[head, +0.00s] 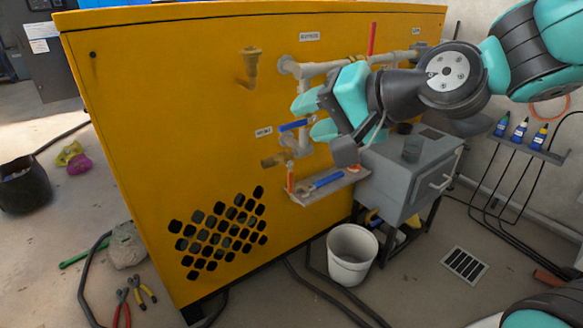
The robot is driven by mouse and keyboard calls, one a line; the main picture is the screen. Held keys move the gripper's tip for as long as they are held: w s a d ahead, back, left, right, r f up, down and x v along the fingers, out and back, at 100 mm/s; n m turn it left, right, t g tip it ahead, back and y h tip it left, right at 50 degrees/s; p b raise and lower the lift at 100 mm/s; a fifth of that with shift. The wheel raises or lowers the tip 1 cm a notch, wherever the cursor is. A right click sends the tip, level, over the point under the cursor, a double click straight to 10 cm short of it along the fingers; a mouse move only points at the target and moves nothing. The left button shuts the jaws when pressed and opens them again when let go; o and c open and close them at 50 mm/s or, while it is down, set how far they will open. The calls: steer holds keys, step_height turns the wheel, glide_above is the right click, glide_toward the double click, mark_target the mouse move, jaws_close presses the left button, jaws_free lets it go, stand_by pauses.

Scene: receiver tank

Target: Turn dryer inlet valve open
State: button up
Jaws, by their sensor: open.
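A valve with a blue lever (292,126) sits on the front of the yellow cabinet (180,110), beside a small white label (264,132) whose text is too small to read surely. The lever lies nearly level, tilted slightly up to the right. My gripper (315,117) is open and empty at the lever's right end, one teal finger above it and one below. I cannot tell whether a finger touches it. My gripper and arm hide part of the pipework behind. A second valve with an upright red lever (371,39) is on the pipe (325,68) higher up.
A shelf (335,187) with a blue-handled tool (322,182) juts out below my gripper. A grey box unit (405,175) stands right of it. A white bucket (351,253) is on the floor. Bottles (520,131) hang on the right wall.

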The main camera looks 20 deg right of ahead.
steer(key=w+d+f+m+t+h+b, duration=0.1)
steer(key=w+d+f+m+t+b, duration=0.25)
steer(key=f+b, duration=0.35)
steer(key=w+d+f+m+t+h+b, duration=0.1)
steer(key=w+d+f+m+t+b, duration=0.15)
steer(key=d+f+m+b, duration=0.4)
steer(key=n+t+p, duration=0.1)
steer(key=p, duration=1.7)
glide_toward(292, 126)
steer(key=shift+h, duration=0.3)
steer(key=x, duration=0.9)
steer(key=shift+s+r, duration=0.1)
steer(key=shift+r, duration=0.25)
steer(key=shift+w+a+f+p, duration=0.15)
steer(key=shift+w+p, duration=0.15)
steer(key=shift+w, duration=0.05)
steer(key=shift+w+a+f+p, duration=0.15)
steer(key=shift+w+p, duration=0.1)
steer(key=shift+w, duration=0.1)
steer(key=shift+c, duration=0.4)
jaws_close()
